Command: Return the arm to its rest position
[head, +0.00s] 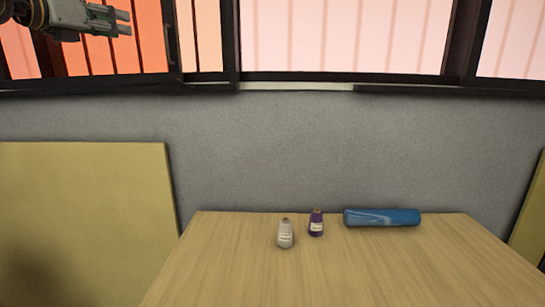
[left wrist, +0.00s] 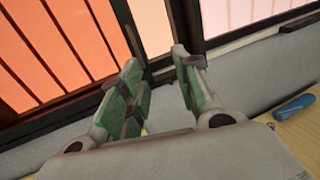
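My left gripper (head: 124,22) is raised in the top left corner of the head view, well above the table and to the left of it. In the left wrist view its two green-padded fingers (left wrist: 158,62) stand apart with nothing between them, so it is open and empty. Only the end of my left arm shows. My right gripper and arm are not in view.
On the wooden table (head: 230,280) stand a white bottle (head: 286,234) and a purple bottle (head: 316,224). A blue cylinder (head: 382,218) lies to their right. Behind are a grey wall (head: 300,140), windows and a yellowish panel (head: 85,215) at left.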

